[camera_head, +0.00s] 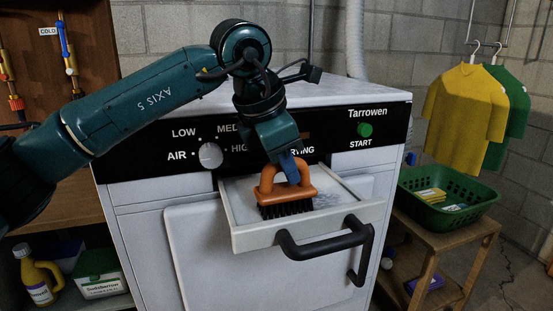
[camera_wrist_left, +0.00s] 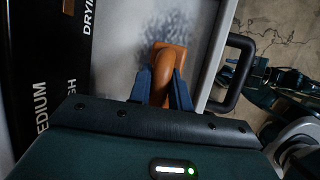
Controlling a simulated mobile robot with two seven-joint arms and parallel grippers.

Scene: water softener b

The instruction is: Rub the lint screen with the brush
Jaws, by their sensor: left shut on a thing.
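An orange brush (camera_head: 287,195) with black bristles is over the pulled-out drawer of the dryer. My left gripper (camera_head: 290,172) is shut on its arched handle, which also shows between the blue fingers in the left wrist view (camera_wrist_left: 163,78). The bristles point down at the lint screen (camera_head: 338,192), a pale panel in the drawer with a grey patch of lint right of the brush. The screen also shows in the left wrist view (camera_wrist_left: 207,40). I cannot tell whether the bristles touch it.
The drawer has a black handle (camera_head: 325,243) in front. The dryer panel (camera_head: 364,130) with knob and green button is close behind. A green basket (camera_head: 447,197) stands on a wooden table at right. Bottles and boxes (camera_head: 98,272) are low at left.

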